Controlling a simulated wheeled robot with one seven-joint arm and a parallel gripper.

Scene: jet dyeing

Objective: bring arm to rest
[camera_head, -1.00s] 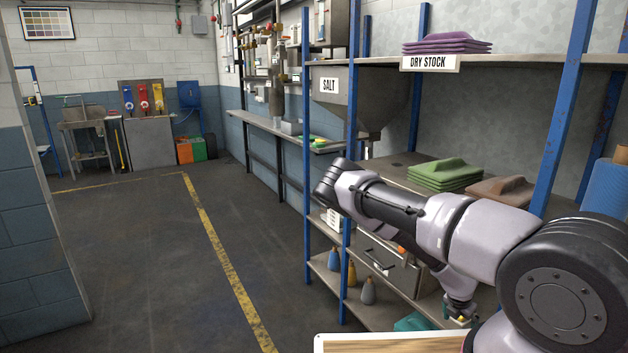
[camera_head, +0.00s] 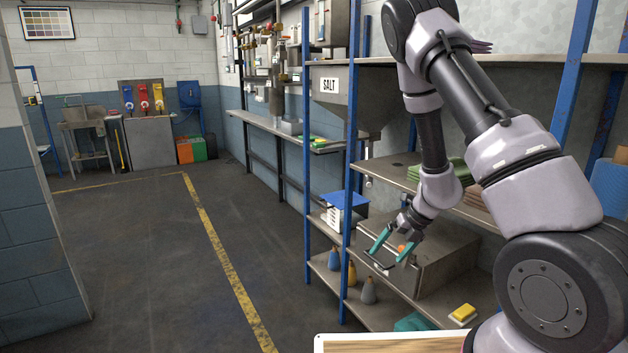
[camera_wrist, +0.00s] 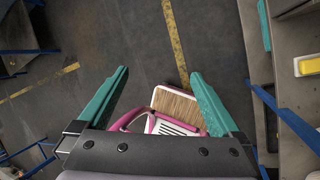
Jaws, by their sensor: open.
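My arm is raised and bent, with its elbow at the top of the head view and its forearm hanging down in front of the shelf rack. My gripper (camera_head: 386,258) points downward in front of the grey drawer box (camera_head: 440,262). Its two teal fingers are spread.
The rack has blue posts (camera_head: 350,170) close to my arm. A yellow sponge (camera_head: 463,312) lies on the lower shelf, near several bottles (camera_head: 350,275). Green folded cloths (camera_head: 428,172) lie on the middle shelf. The floor (camera_head: 150,270) to the left is clear.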

